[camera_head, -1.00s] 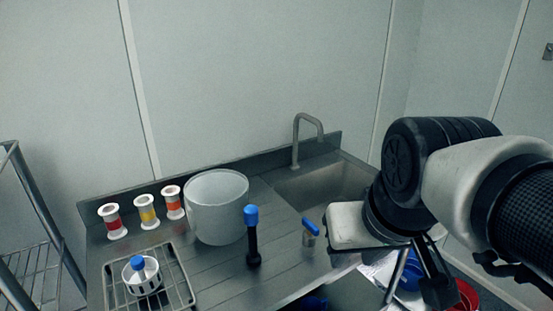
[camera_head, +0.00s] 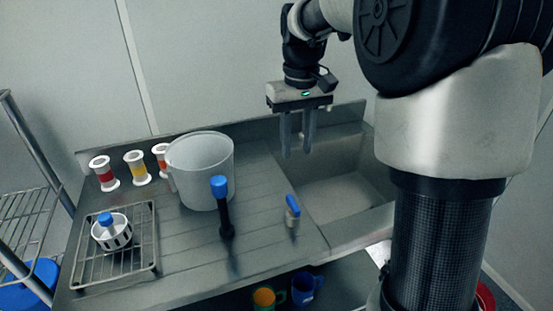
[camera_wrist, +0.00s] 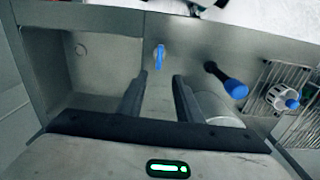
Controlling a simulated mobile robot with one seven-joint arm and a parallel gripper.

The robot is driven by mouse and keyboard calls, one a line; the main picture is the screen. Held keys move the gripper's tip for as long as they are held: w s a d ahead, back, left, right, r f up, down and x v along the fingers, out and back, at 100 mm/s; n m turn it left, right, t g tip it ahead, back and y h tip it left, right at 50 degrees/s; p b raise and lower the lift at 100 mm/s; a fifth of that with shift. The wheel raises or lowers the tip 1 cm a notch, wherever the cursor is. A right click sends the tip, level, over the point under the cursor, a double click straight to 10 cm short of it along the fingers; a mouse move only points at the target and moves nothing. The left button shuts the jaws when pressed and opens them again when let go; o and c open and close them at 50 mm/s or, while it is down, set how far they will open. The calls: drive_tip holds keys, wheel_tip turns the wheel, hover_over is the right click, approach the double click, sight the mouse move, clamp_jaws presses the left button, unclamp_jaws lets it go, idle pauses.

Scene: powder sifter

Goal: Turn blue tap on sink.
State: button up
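The blue tap handle (camera_head: 293,205) stands on a short metal valve on the counter, in front of the sink's left edge. In the wrist view the blue tap handle (camera_wrist: 160,57) lies beyond the fingertips, roughly centred between them. My gripper (camera_head: 297,154) points down above the sink's left side, higher and farther back than the tap, touching nothing. In the wrist view my gripper (camera_wrist: 158,88) has its two fingers apart with nothing between them. The sink basin (camera_head: 345,190) is partly hidden by my arm. The curved spout is hidden behind my gripper.
A translucent bucket (camera_head: 200,172) stands left of the sink. A black tool with a blue top (camera_head: 223,205) stands between bucket and tap. A wire rack (camera_head: 150,250) holds a white, blue-topped part (camera_head: 112,232). Several spools (camera_head: 104,173) line the back. Mugs (camera_head: 305,288) sit below.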

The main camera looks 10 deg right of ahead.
sight(293, 202)
drive_tip(key=f, duration=0.6)
drive_tip(key=f+b, duration=0.1)
drive_tip(key=f, duration=0.5)
drive_tip(key=f+b, duration=0.1)
drive_tip(key=f, duration=0.5)
drive_tip(key=shift+w, duration=0.4)
clamp_jaws()
